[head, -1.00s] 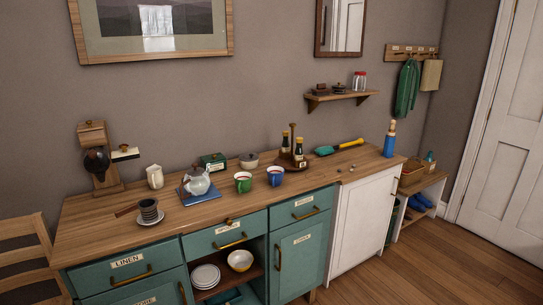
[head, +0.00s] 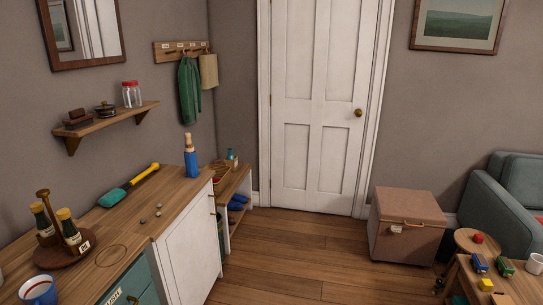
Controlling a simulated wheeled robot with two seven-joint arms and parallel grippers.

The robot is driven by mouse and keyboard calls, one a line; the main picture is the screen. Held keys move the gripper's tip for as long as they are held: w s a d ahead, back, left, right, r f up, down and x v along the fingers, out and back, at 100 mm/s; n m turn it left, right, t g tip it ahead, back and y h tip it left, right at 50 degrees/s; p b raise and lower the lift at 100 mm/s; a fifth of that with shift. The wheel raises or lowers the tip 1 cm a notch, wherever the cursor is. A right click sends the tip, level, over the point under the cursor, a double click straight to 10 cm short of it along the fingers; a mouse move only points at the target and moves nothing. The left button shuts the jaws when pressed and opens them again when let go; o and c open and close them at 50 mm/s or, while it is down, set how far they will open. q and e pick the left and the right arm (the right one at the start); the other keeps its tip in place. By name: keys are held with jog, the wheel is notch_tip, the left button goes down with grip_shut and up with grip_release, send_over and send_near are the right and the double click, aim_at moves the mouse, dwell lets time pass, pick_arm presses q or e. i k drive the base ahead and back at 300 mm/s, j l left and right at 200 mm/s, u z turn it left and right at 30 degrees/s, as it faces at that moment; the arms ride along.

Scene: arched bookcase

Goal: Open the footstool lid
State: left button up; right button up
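The footstool (head: 406,224) is a brown, box-shaped piece on the wooden floor at the right of the head view. It stands between the white door and the teal armchair. Its lid (head: 404,204) lies flat and closed on top. A small handle or strap and a pale tag (head: 397,229) show near the lid's front edge. Neither of my grippers is in view.
The sideboard (head: 150,222) fills the left side. A small round table (head: 476,242) and a low table with toys (head: 500,285) stand right of and nearer than the footstool. An armchair (head: 505,200) is behind them. The floor (head: 290,255) in the middle is clear.

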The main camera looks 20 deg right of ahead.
aim_at(410, 208)
jog(key=i+l+z, duration=0.2)
jog(key=i+z, duration=0.3)
jog(key=i, duration=0.25)
jog(key=i+j+z, duration=0.1)
jog(key=i+z, duration=0.4)
jog(key=i, duration=0.3)
